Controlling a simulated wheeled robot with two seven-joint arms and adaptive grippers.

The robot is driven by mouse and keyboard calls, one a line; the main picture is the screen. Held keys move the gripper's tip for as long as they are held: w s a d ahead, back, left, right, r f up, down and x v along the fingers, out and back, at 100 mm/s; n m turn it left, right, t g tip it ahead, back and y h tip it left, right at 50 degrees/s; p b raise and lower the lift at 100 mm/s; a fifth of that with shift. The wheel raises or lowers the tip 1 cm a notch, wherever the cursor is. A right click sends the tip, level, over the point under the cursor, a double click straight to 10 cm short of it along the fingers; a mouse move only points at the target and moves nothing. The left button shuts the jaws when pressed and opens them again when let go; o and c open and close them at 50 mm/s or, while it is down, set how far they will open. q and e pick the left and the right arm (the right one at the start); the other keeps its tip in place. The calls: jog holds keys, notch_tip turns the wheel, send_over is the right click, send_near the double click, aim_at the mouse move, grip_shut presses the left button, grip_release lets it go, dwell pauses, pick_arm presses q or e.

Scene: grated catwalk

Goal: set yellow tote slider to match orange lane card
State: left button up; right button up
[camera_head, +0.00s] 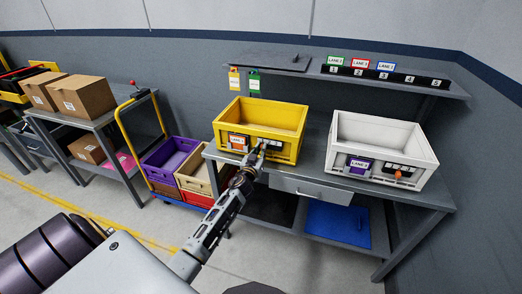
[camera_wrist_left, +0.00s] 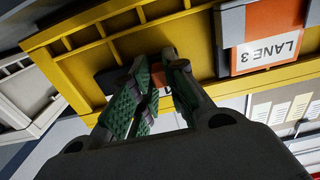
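The yellow tote (camera_head: 287,115) stands on the workbench, its front toward me. An orange lane card (camera_head: 238,142) is in a holder on the left of its front; in the left wrist view the card (camera_wrist_left: 268,48) reads LANE 3. A dark slider panel (camera_head: 273,145) is right of the card, partly covered by my left gripper (camera_head: 260,147). In the left wrist view, the green-padded fingers (camera_wrist_left: 158,75) are close to the tote front, with a narrow gap between them. My right gripper is not in view.
A white tote (camera_head: 383,130) with a purple card and orange knob stands to the right. The shelf above holds a numbered strip (camera_head: 385,75) with green, red and blue lane labels. A cart with bins (camera_head: 175,160) is at left. A drawer (camera_head: 310,188) is below.

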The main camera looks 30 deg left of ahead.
aim_at(276, 148)
pick_arm(q)
jog(key=shift+w+d+f, duration=0.1)
jog(key=shift+w+d, duration=0.05)
jog(key=shift+d, duration=0.4)
dwell(0.6)
jog(key=shift+w+d+b, duration=0.15)
jog(key=shift+d+b, duration=0.15)
jog(key=shift+d, duration=0.35)
dwell(0.5)
jog(key=shift+w+d, duration=0.15)
jog(key=shift+d, duration=0.6)
dwell(0.5)
jog(key=shift+w+d+b, duration=0.25)
jog(key=shift+d+b, duration=0.25)
jog(key=shift+d, duration=0.45)
dwell(0.8)
dwell(0.5)
jog(key=o, duration=0.6)
jog(key=shift+s, duration=0.1)
jog(key=shift+v, duration=3.4)
